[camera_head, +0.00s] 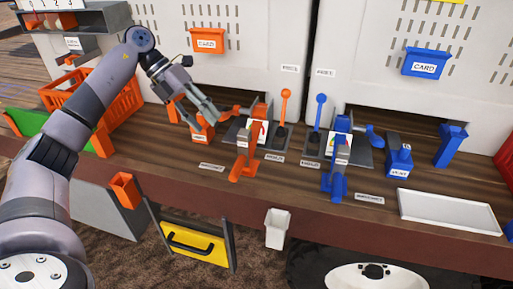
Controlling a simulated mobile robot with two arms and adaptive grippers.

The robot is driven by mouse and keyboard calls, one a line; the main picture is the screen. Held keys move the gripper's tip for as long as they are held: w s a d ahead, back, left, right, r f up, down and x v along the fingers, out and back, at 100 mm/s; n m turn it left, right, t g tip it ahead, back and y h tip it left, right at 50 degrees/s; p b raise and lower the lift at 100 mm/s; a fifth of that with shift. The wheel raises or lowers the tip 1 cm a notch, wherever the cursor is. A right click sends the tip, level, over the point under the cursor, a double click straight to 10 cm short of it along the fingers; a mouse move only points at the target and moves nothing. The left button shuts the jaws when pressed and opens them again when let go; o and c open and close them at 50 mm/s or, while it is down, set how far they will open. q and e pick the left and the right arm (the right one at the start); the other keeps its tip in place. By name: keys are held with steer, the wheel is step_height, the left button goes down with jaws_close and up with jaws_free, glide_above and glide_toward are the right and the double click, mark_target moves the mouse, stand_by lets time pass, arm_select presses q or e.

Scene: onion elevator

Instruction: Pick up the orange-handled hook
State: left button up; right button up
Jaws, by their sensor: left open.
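I cannot clearly make out an orange-handled hook. My left gripper (205,112) is open above the left part of the wooden counter, its fingers pointing down and to the right. Just left of the fingers is an upright orange piece (173,111), partly hidden by the gripper; I cannot tell whether it is the hook or a holder. An orange labelled box (203,133) stands just below the fingertips. I see nothing held between the fingers. My right gripper is out of view.
An orange crank device (255,131) and an orange-knobbed lever (285,106) stand right of the gripper. Matching blue devices (340,146) stand further right, with a white tray (448,212). An orange crate (118,110) is at left. White panels rise behind the counter (300,196).

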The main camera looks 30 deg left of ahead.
arm_select(q)
steer(key=p, duration=0.3)
glide_toward(236, 164)
steer(key=x, duration=0.2)
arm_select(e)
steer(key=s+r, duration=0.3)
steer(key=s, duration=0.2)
arm_select(q)
steer(key=x, duration=0.2)
steer(key=shift+w+d+f, duration=0.2)
steer(key=shift+f, duration=0.15)
steer(key=shift+d+f+p, duration=0.25)
steer(key=shift+f+p, duration=0.15)
steer(key=shift+d+f+p, duration=0.2)
steer(key=shift+d+p, duration=0.05)
steer(key=shift+p, duration=0.15)
steer(key=p+x, duration=0.2)
steer(key=x, duration=0.1)
steer(key=shift+d+f, duration=0.15)
steer(key=shift+f, duration=0.1)
steer(key=shift+d+f, duration=0.25)
steer(key=shift+f, duration=0.2)
steer(key=shift+w, duration=0.1)
steer(key=c, duration=0.6)
jaws_close()
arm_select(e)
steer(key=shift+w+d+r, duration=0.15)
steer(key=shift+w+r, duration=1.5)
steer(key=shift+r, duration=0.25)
